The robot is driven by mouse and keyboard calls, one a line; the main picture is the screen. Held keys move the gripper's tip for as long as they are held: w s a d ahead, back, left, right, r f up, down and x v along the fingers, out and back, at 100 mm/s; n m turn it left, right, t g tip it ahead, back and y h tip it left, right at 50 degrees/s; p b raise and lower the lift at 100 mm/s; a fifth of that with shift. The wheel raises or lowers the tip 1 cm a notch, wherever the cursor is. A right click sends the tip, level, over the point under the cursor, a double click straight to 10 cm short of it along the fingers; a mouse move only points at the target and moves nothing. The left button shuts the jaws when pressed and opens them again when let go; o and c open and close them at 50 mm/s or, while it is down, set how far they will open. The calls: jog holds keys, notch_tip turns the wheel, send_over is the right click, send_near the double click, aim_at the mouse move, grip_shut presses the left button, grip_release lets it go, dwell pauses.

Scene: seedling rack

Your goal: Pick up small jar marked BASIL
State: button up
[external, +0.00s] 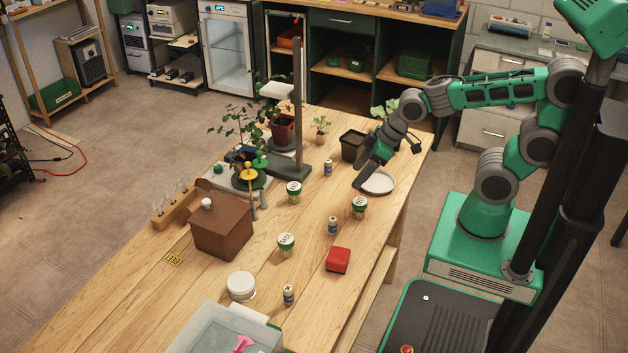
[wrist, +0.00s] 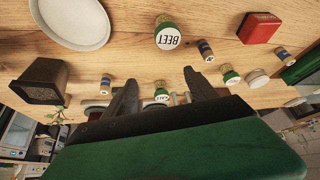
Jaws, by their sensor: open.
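The one nearest the white plate (external: 360,206) reads BEET in the wrist view (wrist: 168,35). A second jar (external: 294,191) stands farther back and shows beyond my fingers in the wrist view (wrist: 161,93). The third jar (external: 286,243) is nearer the front and shows at right in the wrist view (wrist: 231,76). I cannot read for sure which is marked BASIL. My gripper (external: 361,179) is open and empty above the table beside the plate; its fingers (wrist: 158,84) frame the second jar from a distance.
The white plate (external: 377,182) lies under my wrist, with a dark pot (external: 352,145) behind. Small vials (external: 332,225) and a red box (external: 338,260) stand among the jars. A brown box (external: 221,228), lamp stand (external: 289,169) and clear bin (external: 205,335) take up the left and front.

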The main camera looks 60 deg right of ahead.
aim_at(276, 257)
jog(key=w+a+f+n+y+b, duration=0.1)
jog(key=w+a+f+b, duration=0.1)
jog(key=a+f, duration=0.1)
jog(key=w+a+f+n+t+y+b, duration=0.1)
jog(key=w+a+f+n+y+b, duration=0.1)
jog(key=a, duration=0.4)
jog(key=w+a+f+n+t+y+b, duration=0.1)
jog(key=w+a+f+y+b, duration=0.1)
jog(key=a+f, duration=0.3)
jog(key=shift+w+a+n+b, duration=0.25)
jog(key=shift+w+n+b, duration=0.15)
jog(key=shift+w+b, duration=0.1)
jog(key=a+y, duration=0.1)
jog(key=a, duration=0.1)
jog(key=w+a+n+y+b, duration=0.1)
jog(key=a, duration=0.1)
jog(key=a+t+y, duration=0.1)
jog(key=a, duration=0.1)
jog(key=shift+w+a+r+n+y+b, duration=0.2)
jog(key=shift+a+r+n+y+b, duration=0.1)
jog(key=shift+a+b, duration=0.1)
jog(key=x, duration=0.7)
jog(key=shift+w+a+r, duration=0.1)
jog(key=shift+a+r, duration=0.15)
jog(key=shift+r, duration=0.05)
jog(key=shift+c, duration=0.4)
jog(key=c, duration=1.3)
grip_shut()
jog(key=shift+r, duration=0.15)
